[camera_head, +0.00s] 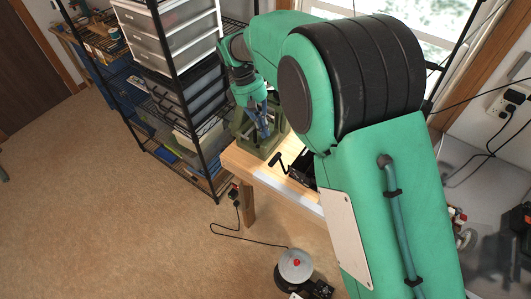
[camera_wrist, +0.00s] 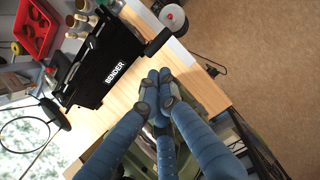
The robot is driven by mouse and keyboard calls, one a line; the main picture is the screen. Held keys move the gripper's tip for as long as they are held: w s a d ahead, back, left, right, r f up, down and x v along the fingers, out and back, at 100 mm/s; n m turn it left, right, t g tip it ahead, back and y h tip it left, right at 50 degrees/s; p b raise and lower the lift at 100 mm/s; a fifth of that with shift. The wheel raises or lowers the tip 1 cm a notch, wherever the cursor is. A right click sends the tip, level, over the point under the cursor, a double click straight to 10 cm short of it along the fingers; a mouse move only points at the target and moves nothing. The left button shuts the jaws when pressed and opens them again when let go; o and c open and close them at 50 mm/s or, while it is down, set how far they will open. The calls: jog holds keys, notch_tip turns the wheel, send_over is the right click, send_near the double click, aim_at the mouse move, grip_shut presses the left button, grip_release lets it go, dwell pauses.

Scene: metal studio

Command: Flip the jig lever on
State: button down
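My gripper (camera_wrist: 158,82) has blue fingers, and their tips are together with nothing visible between them. In the head view, my gripper (camera_head: 262,122) points down over an olive-green frame-like fixture (camera_head: 243,128) at the left end of the wooden bench. A black device marked BENDER (camera_wrist: 103,62) is on the bench beyond the fingertips in the wrist view. Its black handle (camera_wrist: 157,42) sticks out toward the bench edge, apart from the fingers. In the head view, the handle (camera_head: 279,160) is right of and below my gripper. I cannot tell which part is the jig lever.
A wire shelf rack with white drawers (camera_head: 178,48) stands close left of the bench (camera_head: 232,158). A red tray (camera_wrist: 38,28) and small jars are beyond the black device. A round-topped item (camera_head: 295,265) is on the floor. Open floor lies to the left.

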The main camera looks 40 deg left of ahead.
jog(key=s+a+f+n, duration=0.1)
jog(key=s+a+f, duration=0.2)
jog(key=a, duration=0.1)
jog(key=shift+a+f+h+p, duration=0.2)
jog(key=shift+f+h+p, duration=0.1)
jog(key=shift+d+f, duration=0.1)
jog(key=shift+f, duration=0.05)
jog(key=d+f, duration=0.6)
jog(key=shift+d, duration=0.4)
dwell(0.4)
